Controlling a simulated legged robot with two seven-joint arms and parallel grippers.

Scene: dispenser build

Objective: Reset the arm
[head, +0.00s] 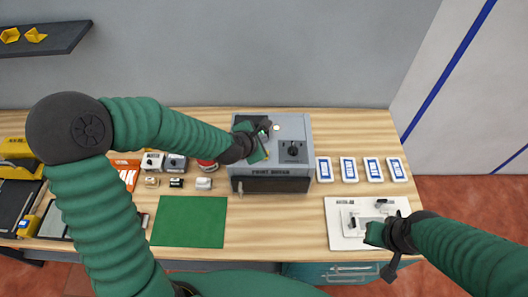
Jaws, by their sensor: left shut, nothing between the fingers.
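My left arm reaches in from the left, and its gripper (259,150) is over the left part of a grey box-shaped machine (273,171). The left gripper is shut and empty. It overlaps the machine's top in the picture; I cannot tell whether it touches. My right gripper (374,233) is at the lower right, over a white board (342,241) with small dark-handled fittings. Its fingers are small and partly hidden by its own body, so I cannot tell whether they are open.
A green mat (189,221) lies left of centre. Small parts (204,184) sit behind the mat. Yellow and black bins (18,170) are at far left. A shelf (60,37) hangs upper left.

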